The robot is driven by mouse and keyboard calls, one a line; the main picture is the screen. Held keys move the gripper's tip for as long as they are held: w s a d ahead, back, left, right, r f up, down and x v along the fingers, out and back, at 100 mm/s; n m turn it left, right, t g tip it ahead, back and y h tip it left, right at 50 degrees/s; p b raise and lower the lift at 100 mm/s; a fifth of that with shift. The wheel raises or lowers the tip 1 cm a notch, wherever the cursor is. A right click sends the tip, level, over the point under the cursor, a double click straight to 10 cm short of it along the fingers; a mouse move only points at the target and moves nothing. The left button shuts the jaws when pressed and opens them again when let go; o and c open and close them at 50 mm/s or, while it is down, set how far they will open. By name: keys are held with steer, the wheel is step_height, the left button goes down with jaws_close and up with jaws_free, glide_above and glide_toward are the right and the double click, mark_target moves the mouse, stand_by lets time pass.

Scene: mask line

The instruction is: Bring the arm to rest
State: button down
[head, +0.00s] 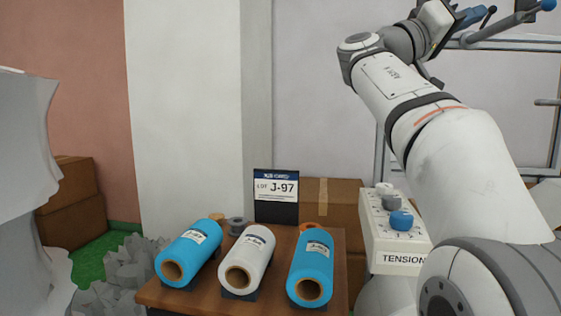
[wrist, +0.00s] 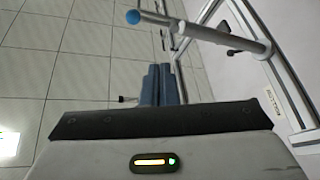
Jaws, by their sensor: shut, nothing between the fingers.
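My white arm (head: 455,160) reaches up and to the left in the head view, then bends back to the right at its top. My gripper (head: 474,15) is at the upper right of that view, high above the table and in front of a metal frame. In the wrist view the blue fingers of my gripper (wrist: 160,85) are together and point away from the camera. Nothing shows between them.
A wooden table (head: 190,300) holds two blue rolls (head: 189,252) (head: 311,266), a white roll (head: 248,258) and a J-97 sign (head: 276,195). A tension panel (head: 397,232) stands right of it. A blue-tipped bar (wrist: 133,17) of the metal frame (head: 508,42) is near my gripper.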

step_height(320, 180, down, 16)
steer(key=w+a+n+t+y+p, duration=0.25)
steer(key=n+t+y+p, duration=0.25)
steer(key=n+y+p, duration=0.7)
steer(key=s+a+f+g+y+p, duration=0.3)
steer(key=s+a+f+y+p, duration=0.7)
steer(key=s+a+f+p, duration=0.3)
steer(key=s+a+f, duration=0.3)
steer(key=s+f, duration=0.2)
steer(key=shift+s+a+f+y, duration=0.2)
steer(key=shift+a+f+y, duration=0.1)
steer(key=shift+a+f, duration=0.1)
